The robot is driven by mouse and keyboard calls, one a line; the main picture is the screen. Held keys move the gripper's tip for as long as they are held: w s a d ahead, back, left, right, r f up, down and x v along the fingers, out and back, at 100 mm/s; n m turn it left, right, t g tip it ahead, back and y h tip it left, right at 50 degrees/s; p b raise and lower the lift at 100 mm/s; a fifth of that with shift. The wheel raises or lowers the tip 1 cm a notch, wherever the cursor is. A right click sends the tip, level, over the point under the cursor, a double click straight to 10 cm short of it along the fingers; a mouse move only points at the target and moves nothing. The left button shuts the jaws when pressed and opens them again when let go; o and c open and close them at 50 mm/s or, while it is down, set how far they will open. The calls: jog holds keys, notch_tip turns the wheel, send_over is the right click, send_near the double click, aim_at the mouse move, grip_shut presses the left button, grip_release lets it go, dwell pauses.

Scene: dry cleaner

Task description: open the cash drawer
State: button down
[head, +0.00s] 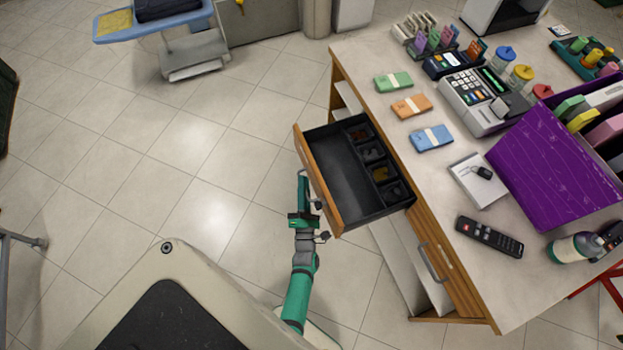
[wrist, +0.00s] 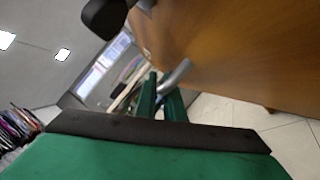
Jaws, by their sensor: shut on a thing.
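The cash drawer (head: 343,172) stands pulled well out from the left side of the counter. It has a wooden front and a black inside, with small compartments holding coins along its right side. My gripper (head: 303,178) is at the outer face of the drawer front. In the wrist view my green fingers (wrist: 160,95) are shut on the drawer's grey metal handle (wrist: 174,77), beside the wooden drawer front (wrist: 225,50). In the head view the handle is mostly hidden behind the drawer front and my gripper.
The counter (head: 385,130) carries banded note bundles (head: 411,106), a cash register (head: 480,100), a remote (head: 489,237) and a purple box (head: 550,165). A second drawer handle (head: 433,262) is nearer on the counter's side. An ironing board (head: 150,22) stands at the back left. The tiled floor left of the drawer is clear.

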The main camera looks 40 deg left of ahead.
jog(key=shift+s+f, duration=0.1)
jog(key=shift+s, duration=0.05)
jog(key=c, duration=2.2)
grip_release()
jog(key=shift+o, duration=0.2)
jog(key=v, duration=1.1)
jog(key=s+d+r+m+h, duration=0.6)
jog(key=d+r+m, duration=0.5)
jog(key=m, duration=0.5)
jog(key=s+d+r+m+h, duration=0.6)
jog(key=d+r+m, duration=0.6)
jog(key=m, duration=0.4)
jog(key=shift+s+r+h, duration=0.4)
jog(key=shift+s, duration=0.7)
